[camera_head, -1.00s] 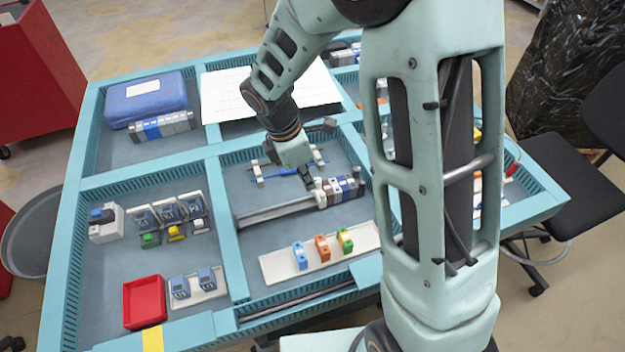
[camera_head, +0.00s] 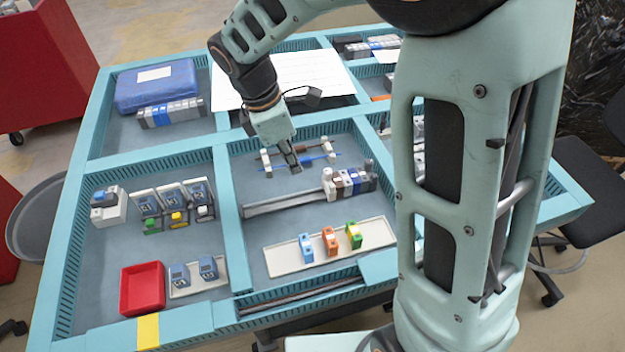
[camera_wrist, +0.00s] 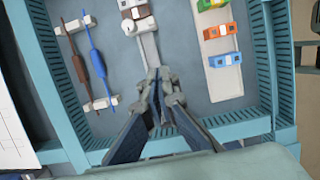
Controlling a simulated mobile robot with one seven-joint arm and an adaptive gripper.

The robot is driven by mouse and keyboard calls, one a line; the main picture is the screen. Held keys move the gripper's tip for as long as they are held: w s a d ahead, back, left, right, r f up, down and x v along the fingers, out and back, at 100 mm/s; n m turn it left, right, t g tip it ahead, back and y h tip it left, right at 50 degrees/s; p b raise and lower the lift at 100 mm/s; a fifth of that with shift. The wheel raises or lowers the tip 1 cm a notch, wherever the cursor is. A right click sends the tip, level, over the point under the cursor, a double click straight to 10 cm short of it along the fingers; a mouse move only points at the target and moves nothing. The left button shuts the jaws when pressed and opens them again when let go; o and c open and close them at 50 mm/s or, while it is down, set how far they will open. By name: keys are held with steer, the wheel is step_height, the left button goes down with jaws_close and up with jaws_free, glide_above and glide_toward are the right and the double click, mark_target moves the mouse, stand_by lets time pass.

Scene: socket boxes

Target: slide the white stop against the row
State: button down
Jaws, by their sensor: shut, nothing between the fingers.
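The white stop (camera_head: 327,181) sits on the metal rail at the left end of the row of brown, grey and blue blocks (camera_head: 353,181). I see no gap between them, but it is too small to be sure they touch. In the wrist view the white stop (camera_wrist: 129,27) shows at the top, and the row is cut off by the frame edge. My gripper (camera_head: 297,168) is shut and empty, left of the stop and apart from it. In the wrist view its fingertips (camera_wrist: 160,73) lie over the bare rail.
The bare rail (camera_head: 285,203) runs left from the stop. Behind it, a blue rod and a brown rod rest on white holders (camera_head: 266,160). In front, a white tray (camera_head: 285,262) holds blue, orange and green blocks. Teal dividers (camera_head: 228,215) edge the compartment.

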mark_target(329, 191)
steer(key=x, duration=1)
steer(key=d, duration=0.3)
steer(key=shift+w+d+r, duration=0.15)
steer(key=shift+w+r, duration=0.15)
steer(key=shift+w, duration=0.05)
steer(key=shift+w+d, duration=0.1)
steer(key=shift+d, duration=0.15)
steer(key=shift+w+d+p, duration=0.1)
steer(key=shift+d+p, duration=0.3)
steer(key=shift+d, duration=0.05)
